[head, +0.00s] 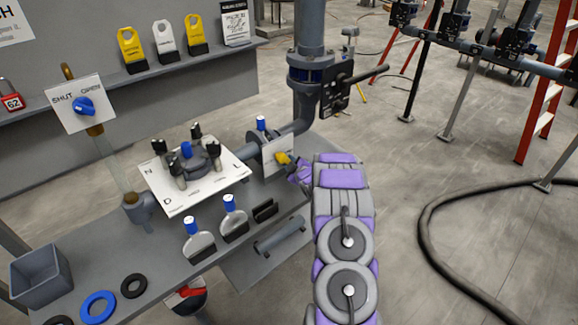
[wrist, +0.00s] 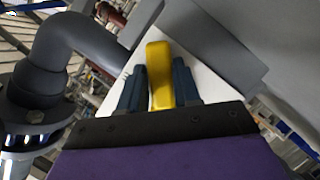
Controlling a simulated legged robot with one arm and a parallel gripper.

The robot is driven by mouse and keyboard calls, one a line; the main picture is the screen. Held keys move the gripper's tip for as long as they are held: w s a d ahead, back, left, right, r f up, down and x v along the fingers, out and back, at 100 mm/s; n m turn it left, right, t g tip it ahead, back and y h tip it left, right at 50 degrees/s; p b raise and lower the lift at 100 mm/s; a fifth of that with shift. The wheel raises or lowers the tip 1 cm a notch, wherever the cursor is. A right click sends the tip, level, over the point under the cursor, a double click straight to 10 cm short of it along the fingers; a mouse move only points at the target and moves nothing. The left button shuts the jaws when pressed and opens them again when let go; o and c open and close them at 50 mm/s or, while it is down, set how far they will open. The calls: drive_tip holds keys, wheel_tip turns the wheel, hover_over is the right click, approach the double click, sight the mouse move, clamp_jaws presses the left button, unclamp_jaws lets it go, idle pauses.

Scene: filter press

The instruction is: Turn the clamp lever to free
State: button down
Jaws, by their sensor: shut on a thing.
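The clamp lever is a yellow handle (head: 283,158) on a white plate (head: 276,157) at the pipe, in the middle of the head view. My gripper (head: 296,168) is at it, coming from the right. In the wrist view the yellow lever (wrist: 159,75) stands between my two blue fingers (wrist: 160,88), and my gripper is shut on it. The plate's markings are mostly hidden behind my gripper and the lever.
A grey pipe (wrist: 85,40) bends close to my gripper. A bench (head: 110,272) holds a valve plate (head: 222,165), blue-handled paddles (head: 229,204) and rings (head: 97,306). A black hose (head: 430,225) lies on the floor at right, and a red ladder (head: 540,90) stands behind.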

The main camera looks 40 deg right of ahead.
drive_tip(key=shift+r, duration=0.1)
drive_tip(key=c, duration=0.9)
unclamp_jaws()
drive_tip(key=shift+w, duration=0.1)
drive_tip(key=p+v, duration=0.1)
drive_tip(key=v, duration=0.4)
drive_tip(key=p+v, duration=0.1)
drive_tip(key=v, duration=0.5)
drive_tip(key=p+v, duration=0.1)
drive_tip(key=v, duration=0.5)
drive_tip(key=shift+s+f, duration=0.2)
drive_tip(key=shift+s, duration=0.05)
drive_tip(key=shift+d, duration=0.1)
